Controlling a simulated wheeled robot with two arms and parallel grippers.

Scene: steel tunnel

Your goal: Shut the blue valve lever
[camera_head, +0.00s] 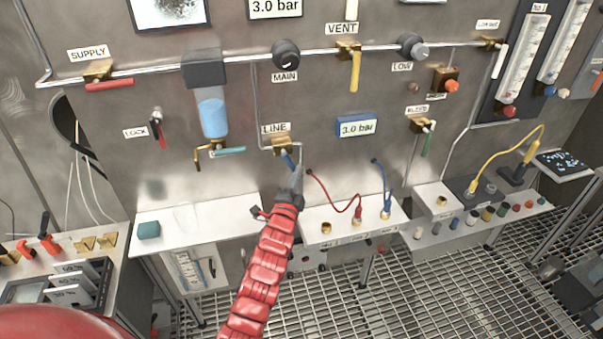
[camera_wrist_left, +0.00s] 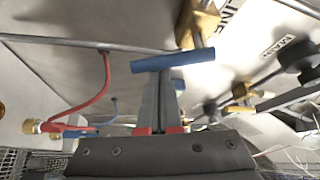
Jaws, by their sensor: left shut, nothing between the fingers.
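The blue valve lever (camera_head: 288,160) hangs down, leaning a little right, from the brass LINE valve (camera_head: 281,145) on the steel wall panel. My left gripper (camera_head: 298,175) is just below and right of the lever's lower end, with its fingers pointing up. In the left wrist view the blue lever (camera_wrist_left: 172,62) lies across the tips of the shut fingers (camera_wrist_left: 158,95), with the brass valve body (camera_wrist_left: 197,22) above. The fingers hold nothing. Whether the tips touch the lever, I cannot tell. My right gripper is not in view.
A white shelf (camera_head: 318,238) with red and blue hoses stands below the valve. The blue gauge (camera_head: 356,127) is to the right, and a teal lever (camera_head: 229,151) is to the left. A thin vertical pipe (camera_head: 256,105) runs beside the LINE label.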

